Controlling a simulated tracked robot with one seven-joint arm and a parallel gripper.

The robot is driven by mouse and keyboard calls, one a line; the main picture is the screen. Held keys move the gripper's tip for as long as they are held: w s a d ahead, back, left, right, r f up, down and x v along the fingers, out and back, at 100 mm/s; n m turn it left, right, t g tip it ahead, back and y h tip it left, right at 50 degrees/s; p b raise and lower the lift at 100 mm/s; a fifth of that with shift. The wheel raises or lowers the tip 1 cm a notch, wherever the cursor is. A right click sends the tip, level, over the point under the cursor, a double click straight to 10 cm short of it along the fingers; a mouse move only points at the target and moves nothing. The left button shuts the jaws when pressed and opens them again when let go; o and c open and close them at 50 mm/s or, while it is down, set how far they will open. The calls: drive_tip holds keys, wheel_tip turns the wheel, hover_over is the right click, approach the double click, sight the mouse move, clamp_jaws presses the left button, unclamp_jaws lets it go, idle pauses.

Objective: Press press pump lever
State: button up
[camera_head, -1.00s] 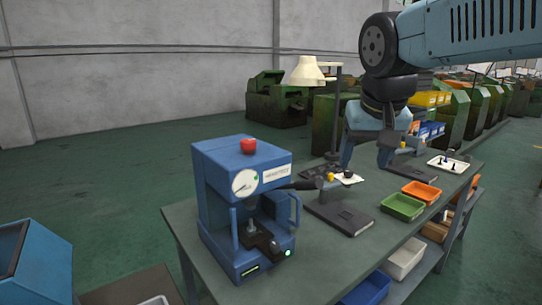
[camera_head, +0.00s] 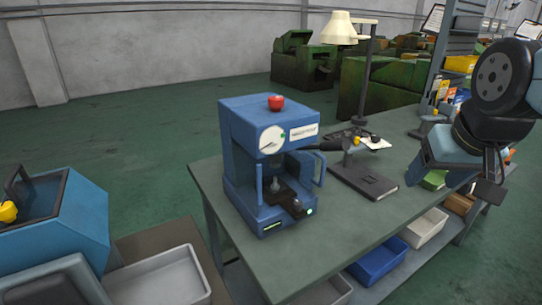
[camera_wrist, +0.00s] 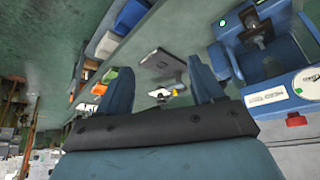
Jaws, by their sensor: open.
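The blue press (camera_head: 240,160) stands on the left end of the workbench, with a round gauge, a red knob and a dark tool area. A black lever (camera_head: 328,145) sticks out from its right side towards the lamp stand. In the wrist view the press (camera_wrist: 265,72) is upside down at the upper right; I cannot make out its lever clearly there. My gripper (camera_head: 452,188) is at the right of the head view, well apart from the press and lever. In the wrist view my gripper (camera_wrist: 160,66) shows two spread blue fingers with nothing between them.
A lamp (camera_head: 340,28) on a stand is behind the lever. A dark flat plate (camera_head: 364,182) lies on the workbench (camera_head: 330,232) between the press and my gripper. A blue bin (camera_head: 378,262) and a white bin (camera_head: 424,228) sit below. A blue machine (camera_head: 50,235) is at left.

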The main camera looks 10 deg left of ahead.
drive_tip(key=shift+w+r, duration=0.2)
drive_tip(key=shift+c, duration=1.4)
drive_tip(key=w+a+r+n, duration=0.1)
drive_tip(key=w+r, duration=0.1)
drive_tip(key=w, duration=0.1)
drive_tip(key=w+a+r+n+g, duration=0.1)
drive_tip(key=w+a+r, duration=0.1)
drive_tip(key=w+r, duration=0.1)
drive_tip(key=w+a+r+n+g, duration=0.1)
drive_tip(key=w+a+r, duration=0.1)
drive_tip(key=w, duration=0.3)
drive_tip(key=shift+a+r+n+y, duration=0.2)
drive_tip(key=shift+r+n+y, duration=0.1)
drive_tip(key=shift+r, duration=0.15)
clamp_jaws()
drive_tip(key=w+a+r+n+g, duration=0.2)
drive_tip(key=w+a+r+n, duration=0.1)
drive_tip(key=w+a, duration=0.7)
drive_tip(key=shift+w+r+n, duration=0.2)
drive_tip(key=shift+w+n, duration=0.2)
drive_tip(key=shift+w, duration=0.45)
